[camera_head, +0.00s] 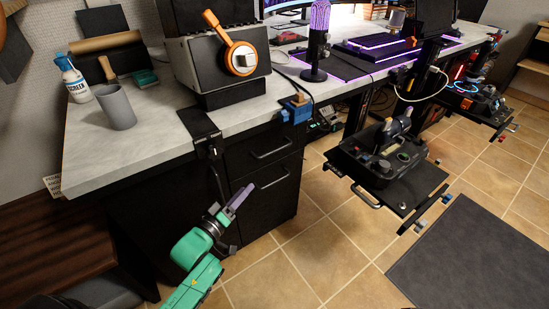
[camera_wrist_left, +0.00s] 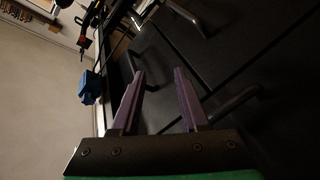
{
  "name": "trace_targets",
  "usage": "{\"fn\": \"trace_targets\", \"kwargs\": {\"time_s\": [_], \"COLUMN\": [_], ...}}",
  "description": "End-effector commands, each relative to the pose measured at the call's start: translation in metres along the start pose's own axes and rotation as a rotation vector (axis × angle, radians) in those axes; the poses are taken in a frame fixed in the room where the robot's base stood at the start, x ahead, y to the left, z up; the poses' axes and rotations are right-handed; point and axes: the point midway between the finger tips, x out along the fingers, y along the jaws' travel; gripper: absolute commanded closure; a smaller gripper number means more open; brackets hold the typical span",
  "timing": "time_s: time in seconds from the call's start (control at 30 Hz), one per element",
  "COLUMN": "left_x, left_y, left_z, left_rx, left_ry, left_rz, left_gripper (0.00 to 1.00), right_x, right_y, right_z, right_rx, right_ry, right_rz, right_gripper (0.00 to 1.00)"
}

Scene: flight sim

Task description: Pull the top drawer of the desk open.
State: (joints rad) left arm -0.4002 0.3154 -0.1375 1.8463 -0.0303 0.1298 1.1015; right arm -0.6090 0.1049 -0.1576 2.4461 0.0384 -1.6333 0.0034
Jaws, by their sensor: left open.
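The desk (camera_head: 142,147) has a grey top with a black drawer cabinet below its front edge. The top drawer (camera_head: 258,140) looks shut and has a dark bar handle (camera_head: 272,152). A lower drawer with a similar handle (camera_head: 274,181) is beneath it. My left gripper (camera_head: 241,195) is open and empty, in front of the cabinet and below the top handle in the head view. In the left wrist view, its two purple fingers (camera_wrist_left: 160,101) stand apart with nothing between them. A dark handle (camera_wrist_left: 236,103) shows beside the right finger; I cannot tell which drawer's. My right gripper is not in view.
A blue clamp-like object (camera_head: 297,110) sits at the desk edge above the drawers. A black strap-like piece (camera_head: 200,126) hangs over the edge near my arm. A control panel (camera_head: 378,160) juts out to the right. Tiled floor (camera_head: 285,255) in front is clear.

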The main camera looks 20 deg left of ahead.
Motion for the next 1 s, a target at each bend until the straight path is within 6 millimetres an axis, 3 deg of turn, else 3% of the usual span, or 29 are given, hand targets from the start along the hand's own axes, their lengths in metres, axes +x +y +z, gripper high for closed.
{"fn": "trace_targets", "kwargs": {"time_s": [0.2,0.37,0.8,1.0], "left_x": [-0.006,0.002,0.107,0.131], "left_y": [0.019,0.024,0.05,0.057], "left_z": [-0.018,-0.02,-0.03,-0.033], "left_rx": [-0.175,-0.198,-0.194,-0.196], "left_ry": [0.068,0.075,0.075,0.073], "left_rz": [0.24,0.272,0.27,0.267], "left_gripper": [0.55,0.55,0.55,0.55], "right_x": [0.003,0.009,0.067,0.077], "right_y": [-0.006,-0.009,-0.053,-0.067], "right_z": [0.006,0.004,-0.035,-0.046], "right_rx": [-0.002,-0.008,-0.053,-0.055], "right_ry": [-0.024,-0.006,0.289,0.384], "right_rz": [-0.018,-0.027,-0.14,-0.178], "right_gripper": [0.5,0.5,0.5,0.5]}}
